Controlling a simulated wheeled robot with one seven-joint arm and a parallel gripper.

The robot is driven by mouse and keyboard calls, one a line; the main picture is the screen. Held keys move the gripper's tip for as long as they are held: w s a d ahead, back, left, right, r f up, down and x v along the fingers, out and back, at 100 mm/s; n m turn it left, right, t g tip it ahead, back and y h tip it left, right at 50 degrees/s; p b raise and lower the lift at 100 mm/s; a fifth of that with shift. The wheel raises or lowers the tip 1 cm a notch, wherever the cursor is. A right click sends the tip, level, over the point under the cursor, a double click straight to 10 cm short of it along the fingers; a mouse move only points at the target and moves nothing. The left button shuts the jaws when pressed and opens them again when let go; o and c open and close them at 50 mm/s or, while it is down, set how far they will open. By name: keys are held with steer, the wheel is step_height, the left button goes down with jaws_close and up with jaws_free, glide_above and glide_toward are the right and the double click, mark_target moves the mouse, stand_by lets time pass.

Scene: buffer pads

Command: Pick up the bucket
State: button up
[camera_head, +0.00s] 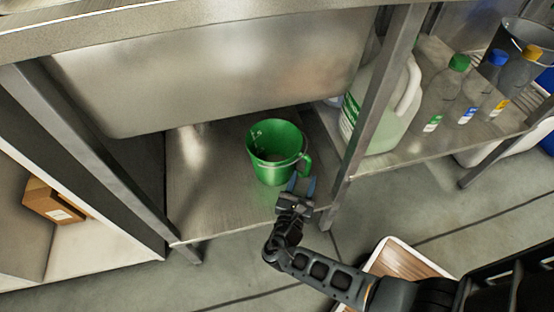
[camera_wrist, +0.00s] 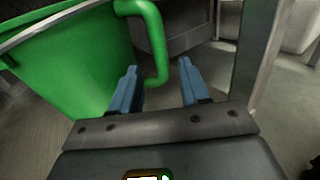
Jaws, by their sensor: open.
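A green bucket (camera_head: 268,166) stands upright on the metal lower shelf beneath the sink basin. It has pale markings inside and a loop handle (camera_head: 306,163) on its right side. My gripper (camera_head: 299,184) is at the bucket's front right, close to the handle. In the wrist view the bucket (camera_wrist: 75,65) fills the upper left, and its handle (camera_wrist: 157,45) comes down between my two blue fingertips (camera_wrist: 158,75). The fingers are apart, with the handle's lower end nearer the left finger. I cannot tell whether they touch it.
A metal table leg (camera_head: 375,100) stands right of the bucket. A large jug (camera_head: 385,108) and several capped bottles (camera_head: 447,88) are on the right shelf. The basin (camera_head: 210,75) overhangs the bucket. A cardboard box (camera_head: 52,203) sits at left.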

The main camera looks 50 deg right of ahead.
mark_target(306, 174)
steer(key=b+x, duration=0.1)
steer(key=x, duration=0.3)
steer(key=shift+s, duration=0.15)
steer(key=shift+c, duration=0.3)
jaws_close()
